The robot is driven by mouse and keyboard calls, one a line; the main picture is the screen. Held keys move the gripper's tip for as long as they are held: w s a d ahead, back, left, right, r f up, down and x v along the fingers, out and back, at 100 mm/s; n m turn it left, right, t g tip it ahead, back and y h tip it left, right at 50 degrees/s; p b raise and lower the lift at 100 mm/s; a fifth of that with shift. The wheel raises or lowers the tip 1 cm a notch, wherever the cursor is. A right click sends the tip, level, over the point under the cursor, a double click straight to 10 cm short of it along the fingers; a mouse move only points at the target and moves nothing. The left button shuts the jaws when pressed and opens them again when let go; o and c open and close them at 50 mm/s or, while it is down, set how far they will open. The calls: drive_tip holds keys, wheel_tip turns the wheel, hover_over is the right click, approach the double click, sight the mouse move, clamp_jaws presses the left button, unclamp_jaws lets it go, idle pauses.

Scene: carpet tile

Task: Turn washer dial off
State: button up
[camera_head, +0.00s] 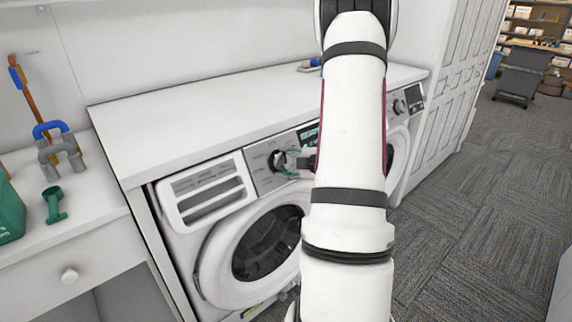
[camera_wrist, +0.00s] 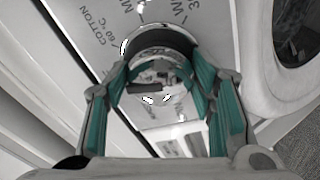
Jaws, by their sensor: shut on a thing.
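The washer (camera_head: 215,225) stands under a white counter, with its round door (camera_head: 265,245) facing me. Its dial (camera_head: 275,160) sits on the grey control panel (camera_head: 258,178). In the wrist view the dial (camera_wrist: 160,60) is a round, shiny knob between my fingers, with printed settings such as "COTTON" on the panel beside it. My gripper (camera_wrist: 162,95), with teal finger pads, is shut on the dial, one finger on each side. In the head view my gripper (camera_head: 288,163) is small and partly hidden by my arm. The dial's pointer setting cannot be read.
A second machine with a panel (camera_head: 408,102) stands to the right, partly behind my arm. The white countertop (camera_head: 210,115) is above. Carpet floor (camera_head: 480,200) is open at right.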

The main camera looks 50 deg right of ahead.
drive_tip(key=shift+n, duration=1.1)
drive_tip(key=o, duration=1.1)
drive_tip(key=shift+o, duration=0.2)
drive_tip(key=shift+s, duration=0.1)
drive_tip(key=v, duration=1.1)
drive_tip(key=shift+s+r, duration=0.25)
drive_tip(key=shift+s, duration=0.1)
